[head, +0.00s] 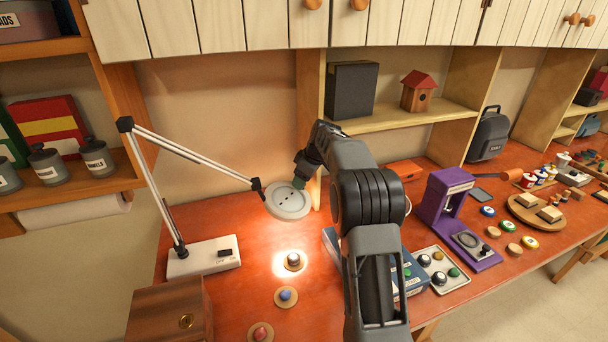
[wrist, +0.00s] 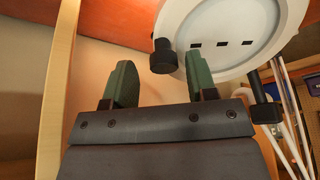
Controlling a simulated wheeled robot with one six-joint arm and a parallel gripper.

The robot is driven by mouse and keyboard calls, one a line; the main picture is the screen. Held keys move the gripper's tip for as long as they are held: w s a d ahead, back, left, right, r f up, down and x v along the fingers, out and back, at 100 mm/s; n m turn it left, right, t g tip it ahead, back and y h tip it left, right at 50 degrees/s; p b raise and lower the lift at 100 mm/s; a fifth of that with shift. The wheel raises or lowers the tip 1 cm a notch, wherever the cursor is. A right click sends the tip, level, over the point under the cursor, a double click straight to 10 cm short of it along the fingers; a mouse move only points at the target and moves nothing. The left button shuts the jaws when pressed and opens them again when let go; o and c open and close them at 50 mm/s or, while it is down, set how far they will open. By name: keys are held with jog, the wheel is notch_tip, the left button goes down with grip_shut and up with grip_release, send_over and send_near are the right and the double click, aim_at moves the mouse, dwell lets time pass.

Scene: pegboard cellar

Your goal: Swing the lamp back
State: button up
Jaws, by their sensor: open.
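The desk lamp has a white base (head: 190,266), a jointed two-rod arm (head: 195,156) and a round pale head (head: 290,203) with dark slots. The head hangs over the red-brown bench and casts a bright patch below it. The lamp head also fills the top of the wrist view (wrist: 235,30), with a black knob (wrist: 163,56) on its rim. My gripper (head: 301,184) is at the right side of the lamp head. In the wrist view its green fingers (wrist: 160,78) are apart, with the knob showing between their tips. I cannot tell whether they touch it.
Small round discs (head: 286,297) with coloured pieces lie below the lamp. A wooden box (head: 168,310) stands at front left. A purple machine (head: 447,210) and a button tray (head: 450,270) are to the right of my arm. A wooden shelf upright (head: 311,110) rises behind.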

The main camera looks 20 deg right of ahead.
jog(key=v, duration=1.4)
jog(key=shift+b, duration=0.4)
jog(key=shift+a, duration=0.1)
notch_tip(320, 180, down, 7)
jog(key=s+m+h, duration=0.1)
jog(key=s+m, duration=0.2)
jog(key=m, duration=0.4)
jog(key=s+a+f, duration=0.1)
jog(key=s+a, duration=0.3)
jog(key=s, duration=0.4)
jog(key=s+a+f+m+h, duration=0.1)
jog(key=s+a, duration=0.4)
jog(key=s, duration=0.4)
jog(key=s+a+f+t+h, duration=0.1)
jog(key=s+a, duration=0.3)
jog(key=s, duration=0.4)
jog(key=shift+s+a+f+m, duration=0.3)
jog(key=shift+s+a+f, duration=0.1)
jog(key=shift+f, duration=0.25)
